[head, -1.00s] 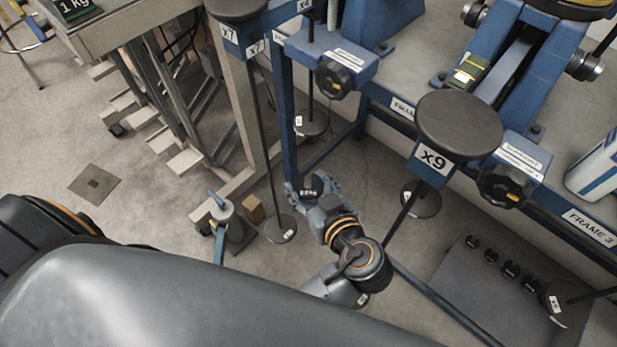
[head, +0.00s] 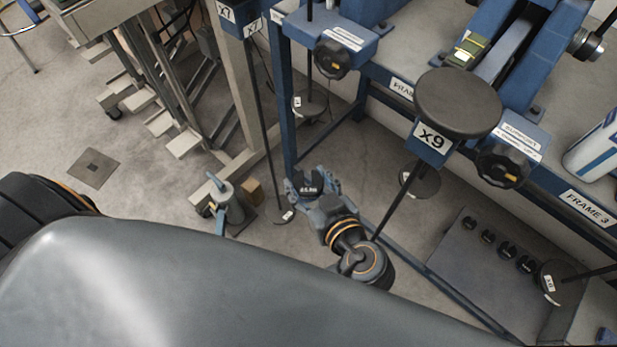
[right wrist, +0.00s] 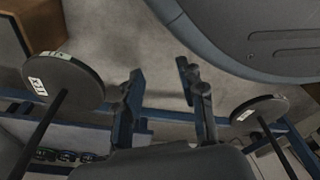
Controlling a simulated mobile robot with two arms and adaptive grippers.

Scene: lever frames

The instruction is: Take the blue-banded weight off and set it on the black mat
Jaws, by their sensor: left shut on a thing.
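My left gripper (head: 316,189) is low in the middle of the head view, shut on a small black slotted weight (head: 309,188) with a white label. No blue band can be made out on it. The weight is in the air, clear of the round hanger plate (head: 280,215) at its left. My right gripper (right wrist: 160,88) is open and empty in the right wrist view, with bare floor between its fingers. I cannot pick out a black mat for certain.
A dark grey panel (head: 450,262) holds a row of several black weights (head: 507,251). The x9 lever (head: 458,105) and its hanger plate (head: 420,180) stand right of my left gripper. A grey-blue can-like object (head: 228,203) and a brown block (head: 252,191) sit left.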

